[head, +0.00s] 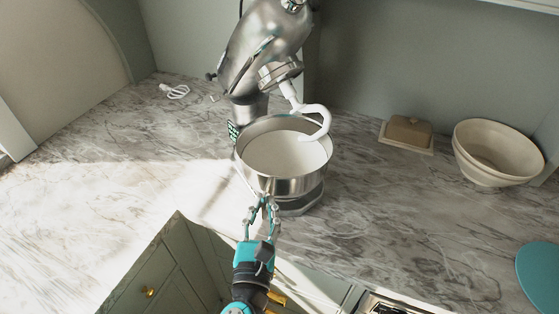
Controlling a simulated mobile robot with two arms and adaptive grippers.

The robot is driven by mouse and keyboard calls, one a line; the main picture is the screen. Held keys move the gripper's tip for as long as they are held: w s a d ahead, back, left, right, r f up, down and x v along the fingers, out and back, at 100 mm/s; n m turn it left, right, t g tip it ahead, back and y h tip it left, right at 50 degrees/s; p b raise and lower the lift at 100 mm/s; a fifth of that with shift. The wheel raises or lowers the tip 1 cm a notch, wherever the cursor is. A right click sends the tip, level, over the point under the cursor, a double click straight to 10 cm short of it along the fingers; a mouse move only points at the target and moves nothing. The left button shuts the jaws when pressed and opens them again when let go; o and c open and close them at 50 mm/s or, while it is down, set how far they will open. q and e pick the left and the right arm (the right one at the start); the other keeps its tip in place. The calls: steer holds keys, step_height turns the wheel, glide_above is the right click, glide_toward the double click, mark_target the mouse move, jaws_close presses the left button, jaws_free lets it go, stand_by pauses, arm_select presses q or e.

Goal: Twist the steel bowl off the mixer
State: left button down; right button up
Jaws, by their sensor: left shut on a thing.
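The silver stand mixer (263,50) stands on the marble counter with its head tilted up. A white dough hook (313,112) hangs from the head over the bowl. The steel bowl (296,187) sits upright on the mixer's base (300,205) and looks pale inside. My left gripper (262,202) is at the bowl's near side, below its rim, with its fingers against the bowl or its handle. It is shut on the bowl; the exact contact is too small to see. My right gripper is not in view.
A butter dish with a wooden lid (407,133) and cream nested bowls (497,152) stand to the right. A teal round thing (541,275) lies at the right edge. The counter (110,195) left of the mixer is clear.

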arm_select(q)
steer(key=shift+s+a+r, duration=0.15)
steer(key=shift+s, duration=0.25)
steer(key=shift+s+a, duration=0.25)
steer(key=shift+s, duration=0.5)
steer(key=shift+s+a, duration=0.3)
steer(key=shift+s, duration=0.4)
steer(key=shift+s+a, duration=0.25)
steer(key=shift+s, duration=0.5)
steer(key=shift+b, duration=0.3)
steer(key=shift+y, duration=0.3)
steer(key=shift+s+a+r+b, duration=0.1)
steer(key=shift+s+a+b, duration=0.15)
steer(key=shift+s, duration=0.5)
steer(key=shift+s+a+f+b, duration=0.15)
steer(key=shift+s+a, duration=0.1)
steer(key=shift+s, duration=0.5)
steer(key=shift+s+a+r+b, duration=0.15)
steer(key=shift+s+a+b, duration=0.1)
steer(key=shift+s, duration=0.5)
